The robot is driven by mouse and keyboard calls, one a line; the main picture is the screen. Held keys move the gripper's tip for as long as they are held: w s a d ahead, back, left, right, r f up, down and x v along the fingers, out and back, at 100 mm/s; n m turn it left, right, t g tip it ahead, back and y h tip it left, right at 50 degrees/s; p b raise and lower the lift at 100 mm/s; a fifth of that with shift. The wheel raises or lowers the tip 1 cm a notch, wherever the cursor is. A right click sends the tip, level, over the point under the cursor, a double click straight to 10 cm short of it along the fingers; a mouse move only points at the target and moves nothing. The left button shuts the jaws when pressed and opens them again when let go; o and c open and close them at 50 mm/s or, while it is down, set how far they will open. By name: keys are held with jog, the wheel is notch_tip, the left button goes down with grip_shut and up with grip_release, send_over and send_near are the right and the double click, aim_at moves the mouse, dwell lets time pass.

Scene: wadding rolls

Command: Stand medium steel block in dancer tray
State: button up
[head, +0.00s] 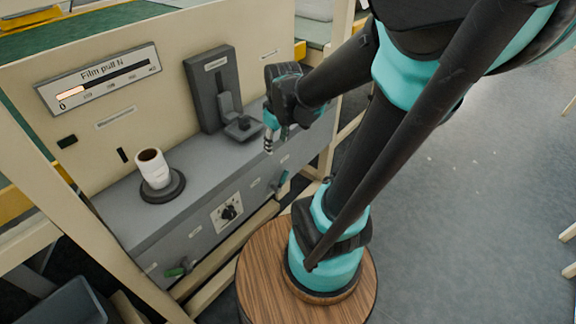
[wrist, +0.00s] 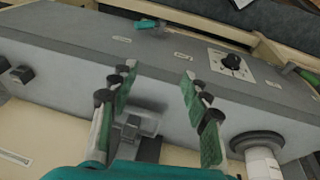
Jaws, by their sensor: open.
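My gripper (head: 270,142) is above the right part of the grey bench, right of the dancer tray. In the wrist view its two green-padded fingers (wrist: 158,73) are apart with nothing between the tips. What looks like the dancer tray (head: 243,128) is a small grey plate on a bracket before a dark upright panel, with a small dark piece on it. In the wrist view the bracket (wrist: 137,128) shows behind the fingers. Two small dark block-like pieces (wrist: 20,74) lie at the wrist view's left edge; I cannot tell whether one is the medium steel block.
A white roll (head: 154,170) stands on a dark round base at the bench's left. A film pull gauge (head: 100,80) is on the cream back panel. The bench top between roll and tray is clear.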

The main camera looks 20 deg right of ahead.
jog(key=s+d+f+m+t, duration=0.1)
jog(key=s+f+m, duration=0.3)
jog(key=s+m, duration=0.2)
jog(key=shift+s+d+f+m, duration=0.3)
jog(key=shift+s+f, duration=0.1)
jog(key=shift+s, duration=0.25)
